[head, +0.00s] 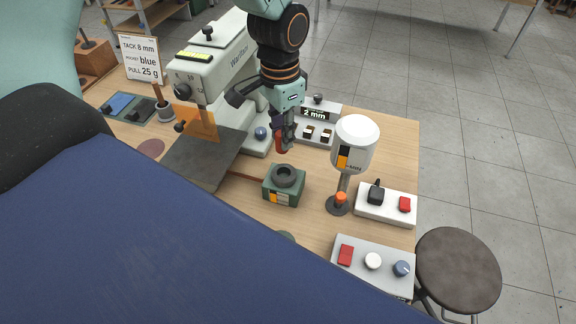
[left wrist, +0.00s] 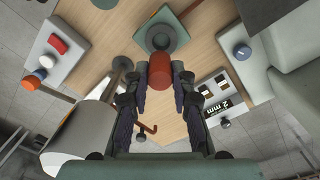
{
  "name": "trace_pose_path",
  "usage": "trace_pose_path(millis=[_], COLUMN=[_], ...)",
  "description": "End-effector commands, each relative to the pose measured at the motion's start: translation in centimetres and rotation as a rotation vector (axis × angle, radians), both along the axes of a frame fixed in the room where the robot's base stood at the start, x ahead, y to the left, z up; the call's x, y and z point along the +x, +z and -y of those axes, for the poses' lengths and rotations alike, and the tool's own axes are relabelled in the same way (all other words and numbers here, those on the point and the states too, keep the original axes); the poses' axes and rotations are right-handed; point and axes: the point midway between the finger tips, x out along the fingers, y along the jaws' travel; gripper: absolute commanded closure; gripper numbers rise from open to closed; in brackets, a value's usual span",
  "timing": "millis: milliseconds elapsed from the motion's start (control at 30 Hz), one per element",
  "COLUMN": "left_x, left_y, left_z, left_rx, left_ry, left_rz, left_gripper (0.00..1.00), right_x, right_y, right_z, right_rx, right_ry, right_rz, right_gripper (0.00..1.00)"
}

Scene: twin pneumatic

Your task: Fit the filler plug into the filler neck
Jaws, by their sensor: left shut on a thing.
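My left gripper (head: 286,133) comes down over the bench and is shut on the red filler plug (head: 280,143). In the left wrist view the plug (left wrist: 160,70) shows as a short red-brown cylinder between the two fingertips (left wrist: 165,85). The filler neck (head: 286,175) is a dark round ring on top of a small green block (head: 284,192). The plug is apart from the neck, above and behind it in the head view. In the left wrist view the neck (left wrist: 161,38) lies just beyond the plug. My right gripper is not in view.
A white lamp-like canister (head: 355,145) on a post stands right of the neck. Switch boxes (head: 372,215) line the right edge. A beige machine (head: 215,70) stands behind left, with a dark plate (head: 205,158). A round stool (head: 458,270) stands off the bench.

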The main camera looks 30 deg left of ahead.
Motion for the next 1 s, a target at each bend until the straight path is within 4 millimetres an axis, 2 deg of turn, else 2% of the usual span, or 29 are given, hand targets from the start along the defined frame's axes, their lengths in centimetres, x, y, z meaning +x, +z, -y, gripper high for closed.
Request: trace_pose_path(millis=[167,433,667,900,1000], left_x=[-0.3,-0.8,-0.6,-0.5,-0.5], left_y=[-0.4,-5.2,-6.8,-9.9,-10.0], left_z=[-0.2,-0.1,-0.1,-0.1,0.0], left_rx=[0.0,-0.001,0.0,0.001,-0.001], left_ry=[-0.015,-0.017,-0.016,-0.016,-0.014], left_rz=[-0.002,-0.003,-0.001,-0.001,-0.001], left_gripper=[1.0,1.0,1.0,1.0,1.0], right_x=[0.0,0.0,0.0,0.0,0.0], right_y=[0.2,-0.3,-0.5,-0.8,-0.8], right_z=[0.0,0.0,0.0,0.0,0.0], right_rx=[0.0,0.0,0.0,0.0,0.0], right_ry=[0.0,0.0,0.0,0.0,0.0], right_rz=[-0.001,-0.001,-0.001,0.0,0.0], right_gripper=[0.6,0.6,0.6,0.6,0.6])
